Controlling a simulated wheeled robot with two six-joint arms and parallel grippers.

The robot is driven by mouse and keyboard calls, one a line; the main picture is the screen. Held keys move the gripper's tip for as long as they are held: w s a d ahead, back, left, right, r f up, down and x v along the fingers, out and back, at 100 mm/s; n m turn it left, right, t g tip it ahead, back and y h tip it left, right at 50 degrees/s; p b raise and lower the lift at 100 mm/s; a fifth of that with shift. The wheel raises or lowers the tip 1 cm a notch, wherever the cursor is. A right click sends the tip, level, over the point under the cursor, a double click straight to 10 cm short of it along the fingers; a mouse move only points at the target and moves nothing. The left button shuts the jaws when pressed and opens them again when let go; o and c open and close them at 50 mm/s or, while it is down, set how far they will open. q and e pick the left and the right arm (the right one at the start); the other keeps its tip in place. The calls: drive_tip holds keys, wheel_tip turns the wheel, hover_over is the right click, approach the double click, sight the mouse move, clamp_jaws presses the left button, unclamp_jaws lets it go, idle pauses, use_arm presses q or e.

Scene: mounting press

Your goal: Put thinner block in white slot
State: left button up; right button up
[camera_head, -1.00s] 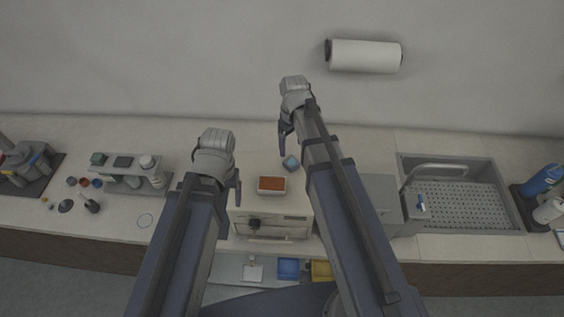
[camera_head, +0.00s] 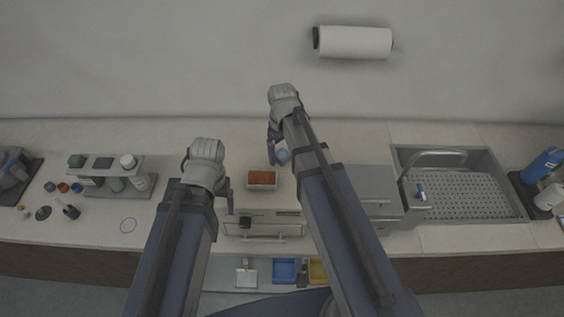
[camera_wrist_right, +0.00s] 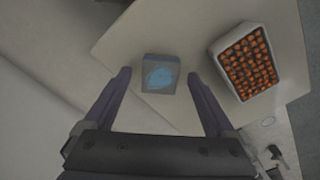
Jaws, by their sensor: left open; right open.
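A small grey-blue block (camera_head: 283,155) with a light blue round mark on top sits on the white machine top; it also shows in the right wrist view (camera_wrist_right: 161,74). My right gripper (camera_head: 272,152) is open, with its purple fingers on either side of the block in the wrist view; whether they touch it I cannot tell. My left gripper (camera_head: 230,203) is open and empty, left of the machine's front. The white slot (camera_head: 244,279) is in the low shelf below the counter, beside a blue slot (camera_head: 284,271) and a yellow slot (camera_head: 317,271).
A white tray of orange-brown pieces (camera_wrist_right: 219,58) sits close to the block. The machine's front has a dark knob (camera_head: 245,222) and a handle. A grey box and a sink (camera_head: 460,193) stand right. A bottle rack (camera_head: 112,181) stands left.

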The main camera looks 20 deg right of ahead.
drive_tip(key=shift+c, duration=0.2)
clamp_jaws()
idle(0.6)
